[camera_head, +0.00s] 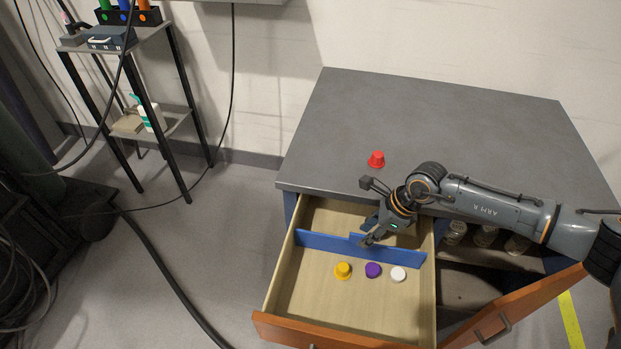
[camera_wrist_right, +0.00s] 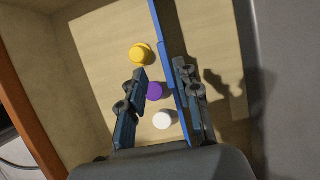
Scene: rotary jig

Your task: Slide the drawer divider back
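The blue drawer divider (camera_head: 322,242) stands across the open drawer (camera_head: 285,290), nearer its back than its front. It also shows in the right wrist view (camera_wrist_right: 164,45). My right gripper (camera_head: 367,242) reaches down into the drawer at the divider's middle. In the right wrist view its fingers (camera_wrist_right: 160,70) are apart, with the divider between them, close to the right finger. Whether that finger touches it I cannot tell. My left gripper is in neither view.
Yellow (camera_head: 343,270), purple (camera_head: 373,270) and white (camera_head: 398,274) knobs sit in the drawer in front of the divider. A red knob (camera_head: 376,159) stands on the grey desktop (camera_head: 450,120). An orange cabinet door (camera_head: 520,310) hangs open at the right, with jars behind it.

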